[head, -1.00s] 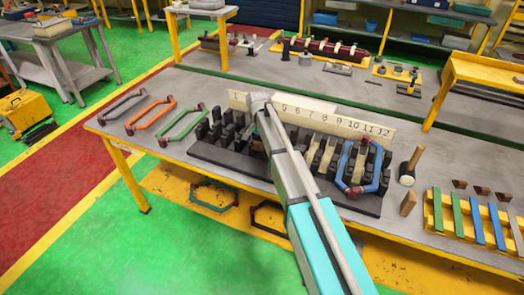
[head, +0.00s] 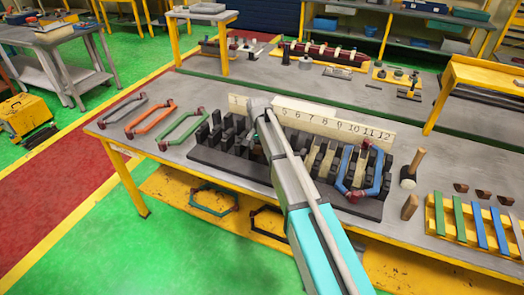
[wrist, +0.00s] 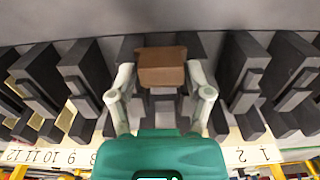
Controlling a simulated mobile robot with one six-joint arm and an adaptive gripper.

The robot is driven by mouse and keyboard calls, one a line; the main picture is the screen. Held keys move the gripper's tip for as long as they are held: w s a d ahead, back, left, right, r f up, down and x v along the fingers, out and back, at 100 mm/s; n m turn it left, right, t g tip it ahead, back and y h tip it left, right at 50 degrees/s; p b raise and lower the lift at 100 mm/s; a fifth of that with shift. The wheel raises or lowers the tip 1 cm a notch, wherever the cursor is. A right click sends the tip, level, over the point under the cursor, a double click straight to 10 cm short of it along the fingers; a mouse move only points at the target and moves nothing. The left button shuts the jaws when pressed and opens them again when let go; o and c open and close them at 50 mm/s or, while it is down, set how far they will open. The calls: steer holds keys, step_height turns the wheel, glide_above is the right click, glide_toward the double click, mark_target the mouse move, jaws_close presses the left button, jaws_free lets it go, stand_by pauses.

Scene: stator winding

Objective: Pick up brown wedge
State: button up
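My gripper (wrist: 162,80) reaches over the slotted black stator block, pointing at its slots, and covers part of the number strip in the head view. In the wrist view a brown wedge (wrist: 162,66) lies between my two fingertips, which appear to press on its left and right sides. It hides the slot behind it. In the head view my gripper (head: 258,108) is seen from behind and the wedge in it is hidden. Three more brown wedges (head: 483,194) lie on the table at the right, behind the coloured strips.
The stator block (head: 225,165) has upright black teeth, with a blue coil (head: 347,170) seated at its right. A numbered strip (head: 335,119) stands behind it. A mallet (head: 411,168) and yellow rack (head: 433,212) are to the right. Three coils, one orange (head: 150,118), lie left.

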jaws_close()
steer(key=shift+r, duration=0.15)
step_height(320, 180, up, 3)
steer(key=p, duration=0.3)
steer(key=s+d+r+p, duration=0.3)
steer(key=s+r+p, duration=0.6)
steer(key=s, duration=0.4)
steer(key=shift+s+r+p, duration=0.35)
steer(key=shift+r+p, duration=0.05)
steer(key=shift+p, duration=0.1)
